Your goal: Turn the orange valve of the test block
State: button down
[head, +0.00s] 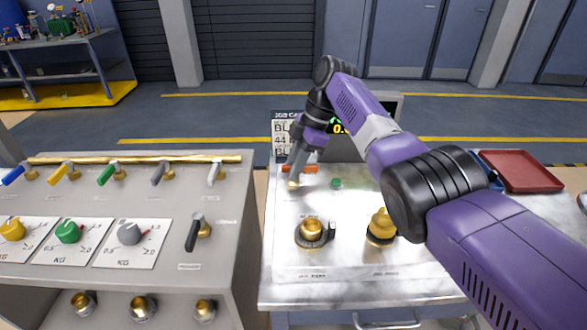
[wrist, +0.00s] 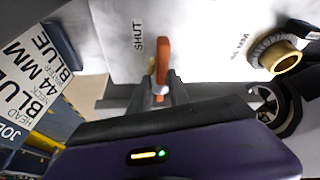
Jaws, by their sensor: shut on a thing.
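The orange valve handle (head: 308,168) sits on the top of the test block (head: 340,262), near its back left. In the wrist view the orange handle (wrist: 162,60) points away from my gripper, beside the printed word SHUT. My gripper (head: 295,182) reaches down to the valve from behind it in the head view. In the wrist view my gripper (wrist: 160,97) has its fingers closed around the near end of the orange handle. The fingers hide part of the valve's base.
A brass fitting (head: 311,232) and a brass knob (head: 381,226) stand on the block's front. A small green button (head: 336,183) is right of the valve. A job card (head: 284,132) and a display stand behind. A grey panel (head: 222,262) with several levers is at left; a red tray (head: 522,171) lies right.

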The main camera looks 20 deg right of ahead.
jog(key=c, duration=1.2)
grip_release()
jog(key=v, duration=0.7)
jog(key=shift+d+r, duration=0.2)
jog(key=shift+r, duration=0.15)
